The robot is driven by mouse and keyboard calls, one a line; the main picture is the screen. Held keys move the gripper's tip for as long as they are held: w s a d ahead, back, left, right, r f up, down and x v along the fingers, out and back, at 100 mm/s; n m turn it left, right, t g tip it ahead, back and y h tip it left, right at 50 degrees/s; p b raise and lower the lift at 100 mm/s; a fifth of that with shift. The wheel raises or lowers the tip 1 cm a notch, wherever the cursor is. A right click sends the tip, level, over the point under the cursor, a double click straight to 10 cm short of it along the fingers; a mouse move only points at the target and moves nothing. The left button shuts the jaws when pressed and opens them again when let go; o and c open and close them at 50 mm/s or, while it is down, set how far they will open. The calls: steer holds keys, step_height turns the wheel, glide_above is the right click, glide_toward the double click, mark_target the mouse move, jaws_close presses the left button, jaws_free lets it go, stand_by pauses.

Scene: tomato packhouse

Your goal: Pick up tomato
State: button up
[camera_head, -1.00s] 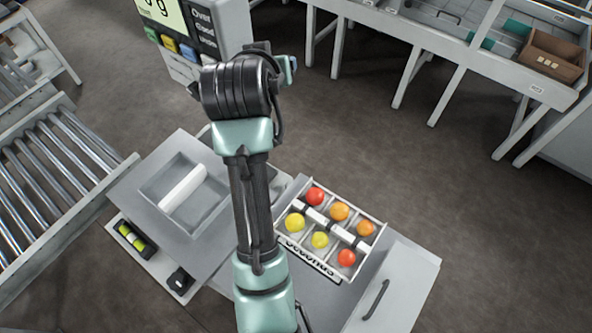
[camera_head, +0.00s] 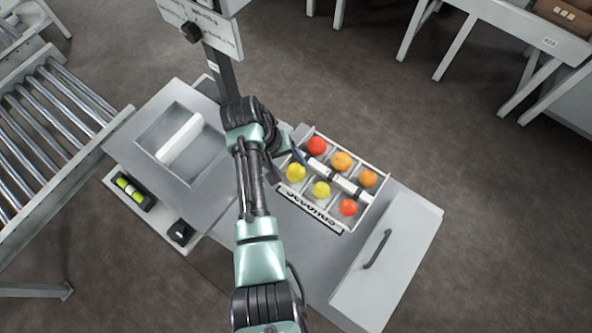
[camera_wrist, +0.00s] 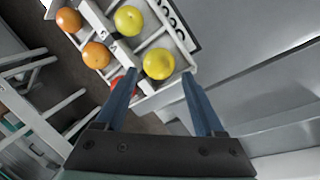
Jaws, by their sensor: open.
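A white divided tray (camera_head: 334,221) marked "Seconds" holds several tomatoes in its compartments. In the head view they are a red one (camera_head: 316,146) at the back left, orange ones (camera_head: 341,161) at the back, yellow ones (camera_head: 296,172) at the front and an orange-red one (camera_head: 348,208) at the front right. My gripper (camera_wrist: 158,88) is open and empty, with two blue fingers. In the wrist view a yellow tomato (camera_wrist: 158,64) shows between and beyond the fingertips. A red tomato (camera_wrist: 122,84) is partly hidden behind the left finger. In the head view my arm largely hides the gripper.
A grey bench with a recessed basin (camera_head: 165,125) lies left of the tray. A white box with a dark handle (camera_head: 376,250) is at the right. A roller conveyor (camera_head: 50,130) stands at the far left. A post with a sign (camera_head: 215,60) rises behind my arm.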

mark_target(294, 170)
steer(key=x, duration=0.5)
steer(key=shift+w+b, duration=0.15)
steer(key=shift+b, duration=0.25)
steer(key=c, duration=0.6)
